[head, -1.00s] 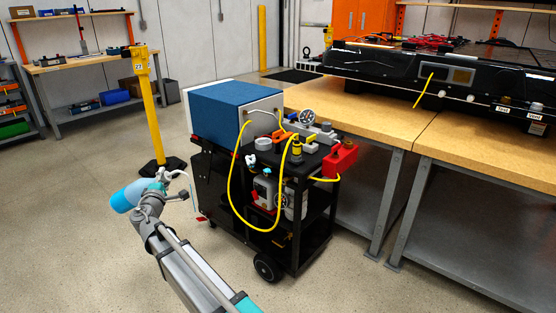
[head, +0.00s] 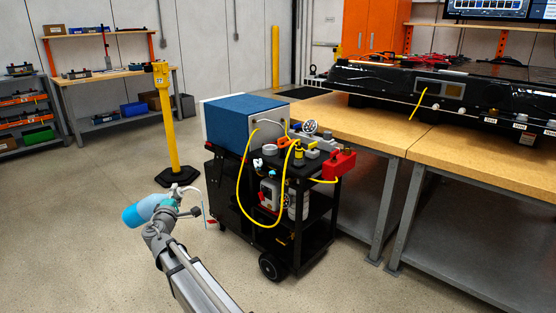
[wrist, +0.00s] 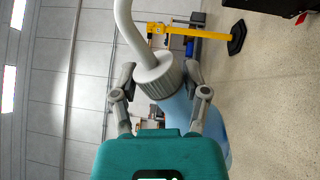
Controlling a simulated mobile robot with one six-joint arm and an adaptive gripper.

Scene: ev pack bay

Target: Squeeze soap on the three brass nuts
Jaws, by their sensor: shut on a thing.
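My gripper (head: 165,204) is shut on a blue squeeze bottle (head: 136,213) with a grey collar and a bent pale spout. In the wrist view, my gripper (wrist: 160,82) has a finger on each side of the collar, and the bottle (wrist: 214,128) is partly hidden behind the gripper body. In the head view the bottle lies tilted to the left, with its spout (head: 196,191) to the right. It is in front of and left of the black cart, touching nothing else that I can see. I cannot make out the three brass nuts in either view.
The black cart (head: 224,178) carries a blue-topped box (head: 245,108), a gauge (head: 310,127), a red container (head: 339,164) and a looping yellow hose (head: 241,200). A yellow post (head: 168,125) stands behind. A wooden bench (head: 365,133) holds a black pack (head: 385,83). Floor at left is clear.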

